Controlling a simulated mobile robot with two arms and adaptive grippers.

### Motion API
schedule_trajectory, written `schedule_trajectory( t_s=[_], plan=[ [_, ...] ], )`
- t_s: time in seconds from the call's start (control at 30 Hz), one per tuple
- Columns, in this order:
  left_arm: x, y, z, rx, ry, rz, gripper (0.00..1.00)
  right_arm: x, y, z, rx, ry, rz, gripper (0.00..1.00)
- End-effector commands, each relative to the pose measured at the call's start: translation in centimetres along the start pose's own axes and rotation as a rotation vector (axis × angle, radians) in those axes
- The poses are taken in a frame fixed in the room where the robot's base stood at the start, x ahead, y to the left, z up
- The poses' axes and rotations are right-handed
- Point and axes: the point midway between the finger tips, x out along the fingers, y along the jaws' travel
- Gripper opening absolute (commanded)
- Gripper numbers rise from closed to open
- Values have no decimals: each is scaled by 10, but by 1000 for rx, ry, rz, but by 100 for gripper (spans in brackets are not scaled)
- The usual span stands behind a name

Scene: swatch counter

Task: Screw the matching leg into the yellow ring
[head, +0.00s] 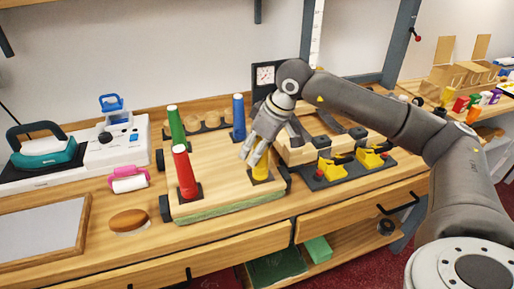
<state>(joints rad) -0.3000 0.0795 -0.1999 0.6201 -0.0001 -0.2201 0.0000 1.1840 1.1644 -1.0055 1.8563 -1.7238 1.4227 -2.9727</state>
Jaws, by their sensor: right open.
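A yellow leg (262,171) stands at the front right corner of a light wooden board (222,184) on the counter. My right gripper (254,157) is open and reaches down to the yellow leg's upper part, its fingers partly covering it. I cannot tell whether the fingers touch it. A red leg (184,171), a green leg (176,127) and a blue leg (238,117) stand upright at the board's other corners. A yellow ring cannot be made out at the yellow leg's foot. My left gripper is out of view.
A teal iron (45,150) and white machine (125,138) stand at the left. A pink roller (128,180), brown oval pad (129,221) and framed panel (45,228) lie in front. Yellow clamps (332,170) sit on a dark plate right of the board.

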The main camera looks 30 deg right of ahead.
Motion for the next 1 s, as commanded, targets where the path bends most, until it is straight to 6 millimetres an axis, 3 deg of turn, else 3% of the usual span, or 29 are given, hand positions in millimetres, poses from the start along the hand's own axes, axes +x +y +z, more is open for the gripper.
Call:
schedule_trajectory(
  t_s=[0.13,0.4,0.57,1.0],
  plan=[
    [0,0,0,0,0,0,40,0,0,0,1,0,0,42],
    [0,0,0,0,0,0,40,0,0,0,2,0,2,8],
    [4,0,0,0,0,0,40,1,0,1,62,0,28,6],
    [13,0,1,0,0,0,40,-1,4,3,469,1,198,6]
  ],
)
